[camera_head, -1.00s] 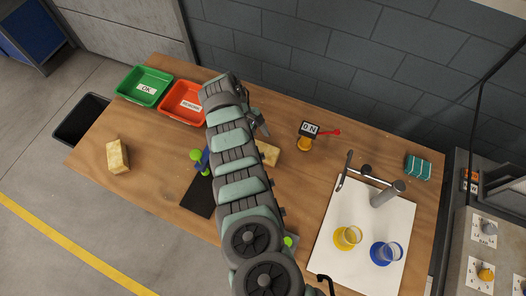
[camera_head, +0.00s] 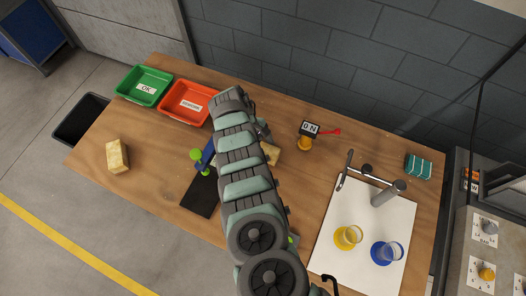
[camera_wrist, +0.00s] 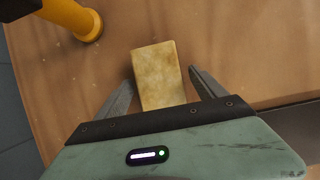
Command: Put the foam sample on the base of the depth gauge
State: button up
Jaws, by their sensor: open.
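The foam sample (camera_head: 271,153), a yellowish block, lies on the table beside my arm, partly hidden by it. In the wrist view the foam sample (camera_wrist: 158,68) lies between the two fingers of my gripper (camera_wrist: 163,88). The fingers are spread, with a visible gap on each side of the block. In the head view my gripper (camera_head: 263,130) is mostly hidden behind my arm. What looks like the depth gauge (camera_head: 207,154), a blue upright with green knobs, stands left of my arm. A flat black plate (camera_head: 199,196), apparently its base, is bare where visible; my arm may hide part.
Another yellowish block (camera_head: 117,155) lies at the table's left. Green (camera_head: 143,86) and red (camera_head: 189,103) trays stand at the back left. A yellow post with an ON sign (camera_head: 309,129) stands close right of the foam. Beakers (camera_head: 347,238) stand on a white board (camera_head: 331,262).

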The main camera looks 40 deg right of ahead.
aim_at(264, 150)
jog(key=shift+f, duration=0.1)
dwell(0.3)
jog(key=c, duration=1.6)
notch_tip(264, 150, up, 20)
jog(key=p, duration=0.7)
jog(key=shift+r, duration=0.25)
grip_shut()
jog(key=shift+a, duration=0.1)
jog(key=w+a+r+m+y+p, duration=0.1)
jog(key=w+a+r+m+p, duration=0.1)
jog(key=w+a+r+p, duration=0.7)
jog(key=a+r+m+p, duration=0.1)
jog(key=a+r, duration=0.4)
jog(key=a, duration=0.7)
jog(key=a+r+m, duration=0.1)
jog(key=a+r, duration=0.4)
jog(key=a, duration=0.8)
jog(key=shift+s+a+r+y+p, duration=0.2)
jog(key=shift+r+y+p, duration=0.1)
jog(key=shift+r+p, duration=0.1)
